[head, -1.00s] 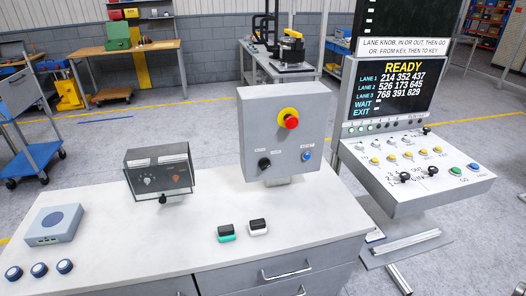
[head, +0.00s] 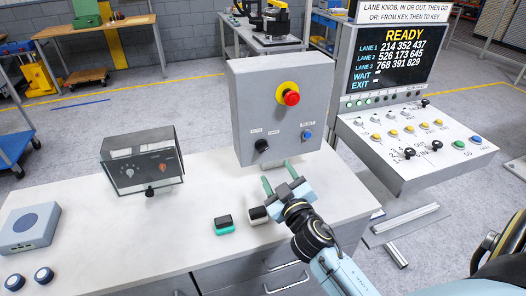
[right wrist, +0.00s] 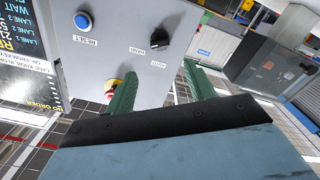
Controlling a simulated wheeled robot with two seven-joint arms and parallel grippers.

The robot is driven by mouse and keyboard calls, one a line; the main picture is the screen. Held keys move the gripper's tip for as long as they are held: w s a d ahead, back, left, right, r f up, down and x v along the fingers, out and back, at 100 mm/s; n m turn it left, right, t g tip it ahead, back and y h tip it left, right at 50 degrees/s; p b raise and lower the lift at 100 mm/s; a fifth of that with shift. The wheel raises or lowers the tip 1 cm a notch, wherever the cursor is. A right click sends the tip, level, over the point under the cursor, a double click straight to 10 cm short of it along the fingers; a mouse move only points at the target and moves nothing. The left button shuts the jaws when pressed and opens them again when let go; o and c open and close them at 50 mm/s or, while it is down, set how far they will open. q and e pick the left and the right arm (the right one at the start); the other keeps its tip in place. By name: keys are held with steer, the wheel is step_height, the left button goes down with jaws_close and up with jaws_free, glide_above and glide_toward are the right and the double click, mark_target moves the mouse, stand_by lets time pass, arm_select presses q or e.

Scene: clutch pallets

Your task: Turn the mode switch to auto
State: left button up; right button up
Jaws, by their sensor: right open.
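The mode switch is a black knob (head: 262,145) low on the front of a grey control box (head: 245,100). Small AUTO and HAND labels sit above it. The knob also shows in the right wrist view (right wrist: 158,38), where the box appears upside down. I cannot tell clearly which label its pointer faces. My right gripper (head: 278,177) is open and empty, in front of and below the knob, apart from it. Its green fingers (right wrist: 158,78) show in the right wrist view. My left gripper is not in view.
A red emergency button (head: 291,98) and a blue reset button (head: 307,135) share the box. A clear-covered box (head: 143,168) stands to the left. A teal-and-black block (head: 223,225) and a white-and-black one (head: 258,215) lie near the gripper. A lane console (head: 415,140) stands right.

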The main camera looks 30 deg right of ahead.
mark_target(263, 151)
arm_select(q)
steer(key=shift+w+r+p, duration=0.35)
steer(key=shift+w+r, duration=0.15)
arm_select(e)
steer(key=x, duration=1.1)
steer(key=shift+w, duration=0.15)
steer(key=c, duration=0.9)
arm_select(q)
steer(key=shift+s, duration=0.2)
arm_select(e)
steer(key=shift+n, duration=0.4)
steer(key=n, duration=0.5)
steer(key=shift+a+f+b, duration=0.1)
steer(key=shift+b, duration=0.2)
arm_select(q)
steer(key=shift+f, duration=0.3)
arm_select(e)
steer(key=n, duration=0.6)
steer(key=shift+f, duration=0.1)
